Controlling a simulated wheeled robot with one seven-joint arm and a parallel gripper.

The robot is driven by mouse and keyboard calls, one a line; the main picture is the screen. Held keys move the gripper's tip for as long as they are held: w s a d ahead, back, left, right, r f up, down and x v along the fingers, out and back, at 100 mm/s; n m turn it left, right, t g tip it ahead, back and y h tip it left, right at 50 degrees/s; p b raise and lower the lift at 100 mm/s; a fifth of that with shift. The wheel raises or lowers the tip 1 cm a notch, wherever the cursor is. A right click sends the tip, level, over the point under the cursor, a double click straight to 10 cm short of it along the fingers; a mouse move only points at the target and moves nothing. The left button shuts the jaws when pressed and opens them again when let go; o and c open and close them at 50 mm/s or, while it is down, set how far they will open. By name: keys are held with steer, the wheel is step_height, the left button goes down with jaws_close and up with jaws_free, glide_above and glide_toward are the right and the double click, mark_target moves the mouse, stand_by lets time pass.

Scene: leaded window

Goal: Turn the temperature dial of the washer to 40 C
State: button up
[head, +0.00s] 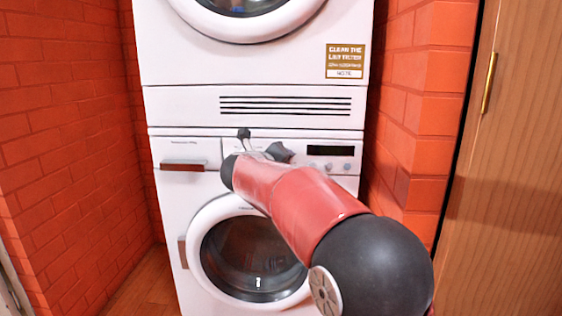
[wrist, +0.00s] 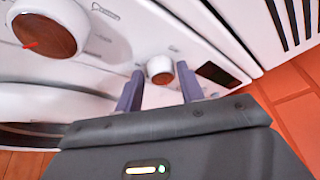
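The washer (head: 185,215) is the lower of two stacked white machines, and its control panel is partly hidden by my arm in the head view. In the wrist view a small round dial (wrist: 160,70) with a brown face and white rim sits between my two fingertips. A larger brown dial (wrist: 45,35) with a red pointer mark is at the upper left. I cannot read which one is the temperature dial or its setting. My gripper (wrist: 161,80) is open, its fingers on either side of the small dial; contact cannot be told. It also shows at the panel in the head view (head: 262,146).
A dark display (head: 330,151) and small buttons are on the panel's right. A drawer with a brown handle (head: 184,166) is on its left. The round door (head: 205,217) is below. Red brick walls (head: 425,110) stand close on both sides; a wooden door (head: 515,150) is at right.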

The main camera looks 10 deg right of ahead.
steer(key=shift+o, duration=1.1)
steer(key=v, duration=0.8)
